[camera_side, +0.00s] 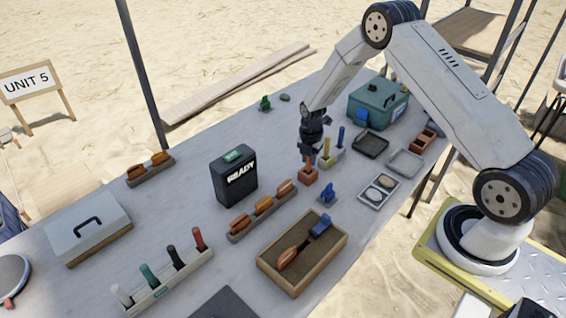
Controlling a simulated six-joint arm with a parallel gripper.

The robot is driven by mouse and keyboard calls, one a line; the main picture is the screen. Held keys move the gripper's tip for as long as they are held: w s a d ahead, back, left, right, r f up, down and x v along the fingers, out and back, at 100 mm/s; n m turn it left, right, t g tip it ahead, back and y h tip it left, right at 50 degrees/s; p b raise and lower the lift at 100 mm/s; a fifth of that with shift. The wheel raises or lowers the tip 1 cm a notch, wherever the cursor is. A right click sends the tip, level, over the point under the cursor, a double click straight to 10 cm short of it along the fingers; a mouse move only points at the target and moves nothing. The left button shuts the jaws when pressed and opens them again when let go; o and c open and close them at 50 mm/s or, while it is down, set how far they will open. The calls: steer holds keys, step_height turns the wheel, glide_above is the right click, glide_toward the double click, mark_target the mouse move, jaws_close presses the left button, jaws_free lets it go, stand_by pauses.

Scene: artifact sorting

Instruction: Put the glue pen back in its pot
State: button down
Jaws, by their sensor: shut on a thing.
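My gripper (309,153) points down over the middle right of the table. It is shut on a slim orange-red stick, which looks like the glue pen (309,163). The pen is roughly upright, and its upper part is hidden by the jaws. Its lower end is at the top of a small orange-brown block, which looks like its pot (308,177). I cannot tell whether the pen's end is inside the pot or just above or in front of it.
Close on the right stands a pale holder (331,158) with yellow and blue upright tools. A small blue item (327,192) lies in front. A black READY box (233,179) stands left, and a wooden tray (331,260) with a brush lies nearer. Open table lies behind the box.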

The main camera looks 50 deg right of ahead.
steer(key=c, duration=0.5)
jaws_free()
steer(key=shift+c, duration=0.2)
step_height(320, 180, up, 12)
steer(key=shift+f, duration=0.1)
steer(key=shift+r, duration=0.2)
stand_by(0.5)
